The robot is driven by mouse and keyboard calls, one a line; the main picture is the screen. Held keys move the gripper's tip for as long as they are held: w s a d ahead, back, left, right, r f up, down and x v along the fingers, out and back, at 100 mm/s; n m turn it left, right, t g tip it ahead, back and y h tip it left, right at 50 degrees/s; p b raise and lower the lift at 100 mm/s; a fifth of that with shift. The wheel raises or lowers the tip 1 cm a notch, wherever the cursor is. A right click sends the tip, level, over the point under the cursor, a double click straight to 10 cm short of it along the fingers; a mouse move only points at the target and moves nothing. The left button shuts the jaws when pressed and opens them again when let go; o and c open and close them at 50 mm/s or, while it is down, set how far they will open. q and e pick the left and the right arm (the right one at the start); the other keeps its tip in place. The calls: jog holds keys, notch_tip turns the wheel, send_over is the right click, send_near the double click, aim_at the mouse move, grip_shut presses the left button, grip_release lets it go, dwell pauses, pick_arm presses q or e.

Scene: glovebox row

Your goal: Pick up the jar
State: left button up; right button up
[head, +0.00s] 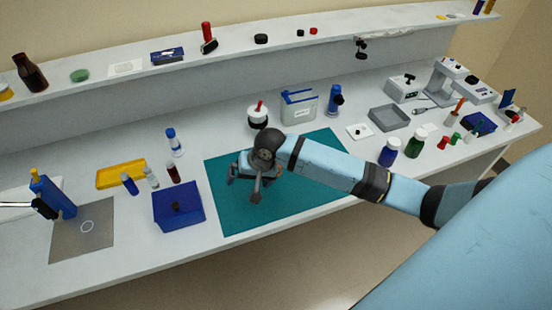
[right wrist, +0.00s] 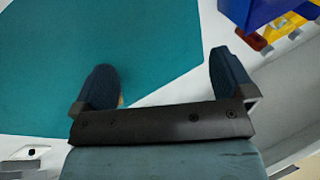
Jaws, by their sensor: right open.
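Two squat jars with white lids stand on the bench right of the teal mat, a blue one (head: 388,153) and a dark green one (head: 415,143). The frames do not show which is the task's jar. My right gripper (head: 254,177) is over the mat, well left of both jars, pointing down. In the right wrist view its two fingers (right wrist: 165,80) are wide apart with nothing between them. Neither jar shows in that view. A small tan bit beside the left finger is mostly hidden. My left gripper is not in view.
A grey tray (head: 389,118) and a shelf (head: 290,48) are behind. My right forearm crosses the mat's right side.

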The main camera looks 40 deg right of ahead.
jog(key=w+d+r+m+g+h, duration=0.1)
jog(key=w+d+r+m, duration=0.1)
jog(key=d+r, duration=0.2)
jog(key=w+d+r+m+g+h, duration=0.1)
jog(key=w+d+r+m, duration=0.1)
jog(key=d+r, duration=0.2)
jog(key=w+d+r+m+g+h, duration=0.1)
jog(key=w+d+r+m, duration=0.1)
jog(key=d+r, duration=0.2)
jog(key=shift+d+r+m, duration=0.15)
jog(key=shift+r+m, duration=0.05)
jog(key=shift+r, duration=0.4)
jog(key=shift+d+r+m, duration=0.1)
jog(key=shift+r+m, duration=0.1)
jog(key=shift+r, duration=0.4)
jog(key=shift+d+f, duration=0.15)
notch_tip(320, 180, down, 8)
jog(key=shift+r+p, duration=0.1)
jog(key=shift+p, duration=0.25)
jog(key=shift+s+f+p, duration=0.15)
jog(key=shift+f+p, duration=0.4)
jog(key=shift+f, duration=2.15)
jog(key=c, duration=1.4)
jog(key=shift+r, duration=0.15)
